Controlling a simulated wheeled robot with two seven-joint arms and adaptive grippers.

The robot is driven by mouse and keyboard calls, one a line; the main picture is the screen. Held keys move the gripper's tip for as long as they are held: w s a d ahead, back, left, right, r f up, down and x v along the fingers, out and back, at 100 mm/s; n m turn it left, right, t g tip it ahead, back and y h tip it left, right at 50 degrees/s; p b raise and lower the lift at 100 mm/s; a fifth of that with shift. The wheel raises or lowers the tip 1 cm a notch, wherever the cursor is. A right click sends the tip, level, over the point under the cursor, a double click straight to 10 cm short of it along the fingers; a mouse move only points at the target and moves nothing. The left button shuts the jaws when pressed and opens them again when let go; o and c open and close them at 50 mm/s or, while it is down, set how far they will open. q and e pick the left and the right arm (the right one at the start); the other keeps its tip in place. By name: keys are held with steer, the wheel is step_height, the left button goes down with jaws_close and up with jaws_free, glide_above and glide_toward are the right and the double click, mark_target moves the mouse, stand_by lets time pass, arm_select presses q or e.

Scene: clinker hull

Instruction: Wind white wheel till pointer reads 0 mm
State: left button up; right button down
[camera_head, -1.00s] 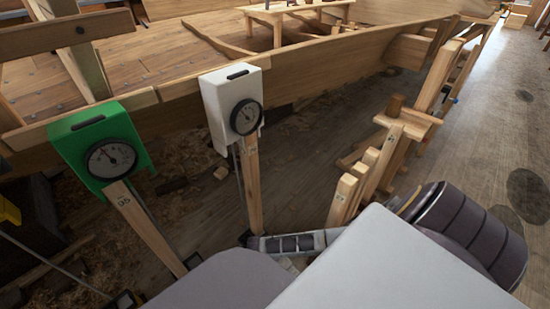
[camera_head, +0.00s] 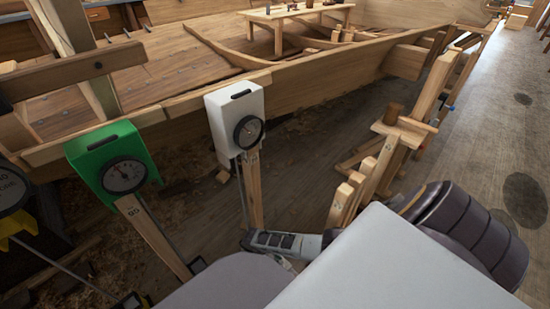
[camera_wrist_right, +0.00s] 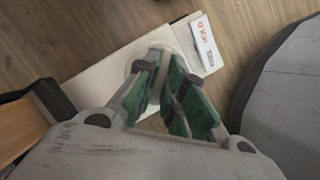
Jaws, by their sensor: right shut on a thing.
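The white gauge box (camera_head: 223,105) stands upright on a wooden post against the hull plank. Its round black-rimmed dial (camera_head: 248,132) faces me, but the pointer reading is too small to tell. My right gripper (camera_head: 250,240) is low beside the foot of that post, partly covered by my own arm. In the right wrist view its green-padded fingers (camera_wrist_right: 168,80) are closed around a pale round part, apparently the white wheel (camera_wrist_right: 160,48), on a pale base plate (camera_wrist_right: 105,85). Most of the wheel is hidden by the fingers. My left gripper is not in view.
A green gauge box (camera_head: 108,150) with its own dial stands left on another post. Wooden trestles (camera_head: 390,150) stand at right. A printed label (camera_wrist_right: 207,45) lies near the fingers.

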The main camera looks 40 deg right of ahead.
steer(key=shift+m+y, duration=0.3)
steer(key=shift+m, duration=0.6)
steer(key=shift+g, duration=0.3)
steer(key=c, duration=1.5)
jaws_free()
steer(key=shift+w+r, duration=0.1)
steer(key=shift+v, duration=5.85)
steer(key=shift+o, duration=0.3)
